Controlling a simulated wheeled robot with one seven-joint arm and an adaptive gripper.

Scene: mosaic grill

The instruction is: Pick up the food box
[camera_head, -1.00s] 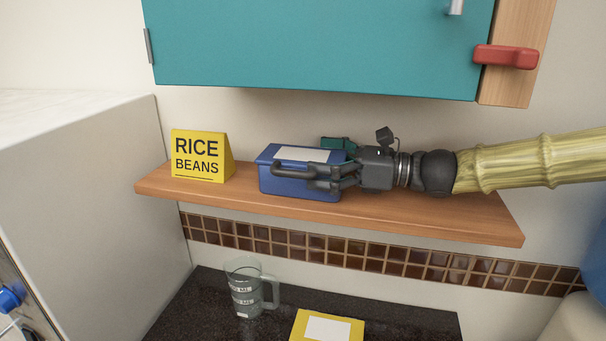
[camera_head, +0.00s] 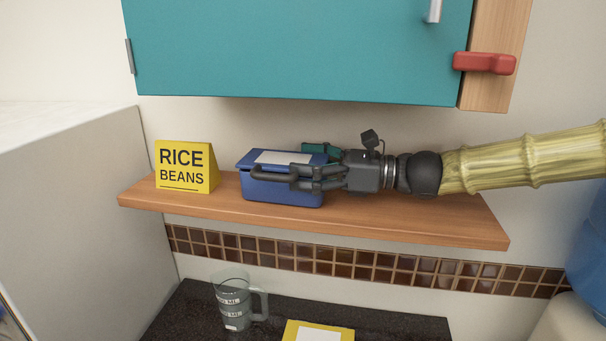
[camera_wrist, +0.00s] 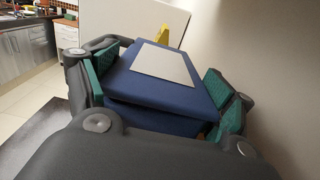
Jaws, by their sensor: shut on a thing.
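The food box, a blue box with a pale label on its lid (camera_head: 262,191), is on the wooden shelf, right of the yellow rice beans box. My gripper (camera_head: 300,172) reaches in from the right and is shut on the blue box, one finger along its front and the other behind it. In the wrist view the blue box (camera_wrist: 160,88) lies between the green finger pads, touching or nearly touching both. The box looks slightly tilted in the head view. Whether its underside touches the shelf is hard to tell.
The wooden shelf (camera_head: 400,222) also bears the yellow rice beans box (camera_head: 185,167). A teal cabinet (camera_head: 300,50) with a red handle (camera_head: 485,63) hangs above. Below, a measuring jug (camera_head: 235,300) and a yellow box (camera_head: 318,331) are on a dark counter (camera_head: 400,327).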

